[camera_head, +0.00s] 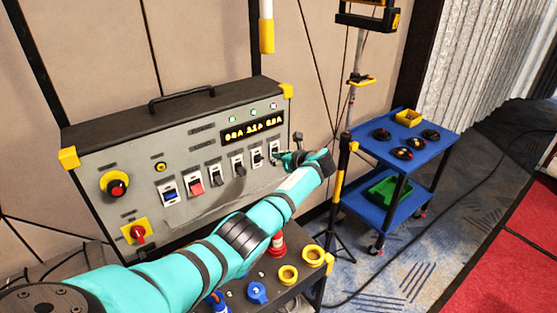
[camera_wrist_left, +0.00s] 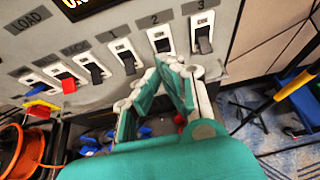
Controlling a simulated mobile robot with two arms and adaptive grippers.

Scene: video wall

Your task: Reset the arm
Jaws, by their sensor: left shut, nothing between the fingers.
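My left gripper (camera_head: 288,157) is shut and empty, in front of the right end of a grey control panel (camera_head: 225,190). The left arm reaches across from the lower left. In the left wrist view the closed fingers (camera_wrist_left: 172,68) are just below the switches marked 2 (camera_wrist_left: 160,41) and 3 (camera_wrist_left: 203,35). I cannot tell whether they touch the panel. Further left are the switch marked 1 (camera_wrist_left: 124,56), a red switch (camera_head: 196,187) and a blue switch (camera_head: 169,194). My right gripper is not in view.
The panel has a lit display (camera_head: 252,129), a red button (camera_head: 117,187) and a red rotary switch (camera_head: 137,233). A blue cart (camera_head: 430,150) and a tripod (camera_head: 343,185) stand to the right. Yellow rings (camera_head: 288,275) lie below my arm. Patterned carpet (camera_head: 400,270) is open at lower right.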

